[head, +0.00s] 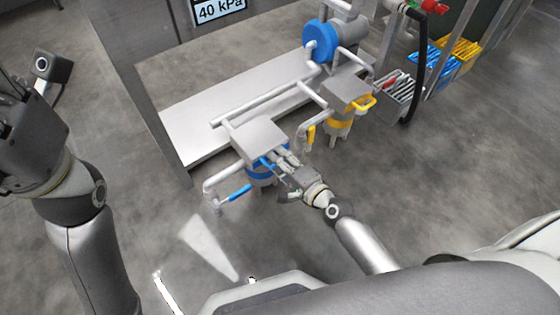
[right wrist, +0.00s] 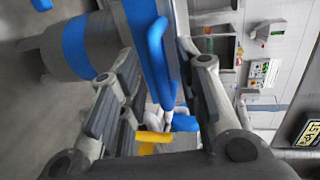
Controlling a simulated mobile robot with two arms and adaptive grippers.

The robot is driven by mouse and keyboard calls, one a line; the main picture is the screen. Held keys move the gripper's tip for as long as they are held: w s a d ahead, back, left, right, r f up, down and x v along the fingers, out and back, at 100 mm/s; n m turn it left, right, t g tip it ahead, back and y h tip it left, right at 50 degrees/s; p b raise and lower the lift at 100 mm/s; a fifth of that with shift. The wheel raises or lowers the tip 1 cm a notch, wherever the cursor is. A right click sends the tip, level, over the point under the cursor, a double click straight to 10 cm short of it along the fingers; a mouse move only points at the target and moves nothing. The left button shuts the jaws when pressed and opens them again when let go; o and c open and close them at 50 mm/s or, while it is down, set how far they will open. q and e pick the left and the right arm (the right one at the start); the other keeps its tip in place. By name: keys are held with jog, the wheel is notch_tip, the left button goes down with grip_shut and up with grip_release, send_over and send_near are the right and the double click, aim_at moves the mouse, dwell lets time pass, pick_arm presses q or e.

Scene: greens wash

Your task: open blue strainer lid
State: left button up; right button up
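The blue strainer (head: 262,174) is a grey pot with a blue band, at the middle of the head view. Its flat grey square lid (head: 258,137) lies level on top. My right gripper (head: 275,161) is at the front edge of that lid. In the right wrist view a blue bar handle (right wrist: 155,55) runs between my right gripper's two spread fingers (right wrist: 158,70). I cannot tell whether the fingers touch it. My left gripper (head: 28,115) is at the far left, away from the strainer, and its fingertips are not clear.
A yellow-banded strainer (head: 339,123) with a yellow handle stands behind to the right. A blue valve handle (head: 238,193) sticks out on the pipe at the left. A blue pump (head: 320,41) and crates (head: 428,62) stand farther back. The floor in front is clear.

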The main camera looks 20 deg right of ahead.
jog(key=shift+w, duration=0.1)
jog(key=shift+c, duration=0.5)
grip_shut()
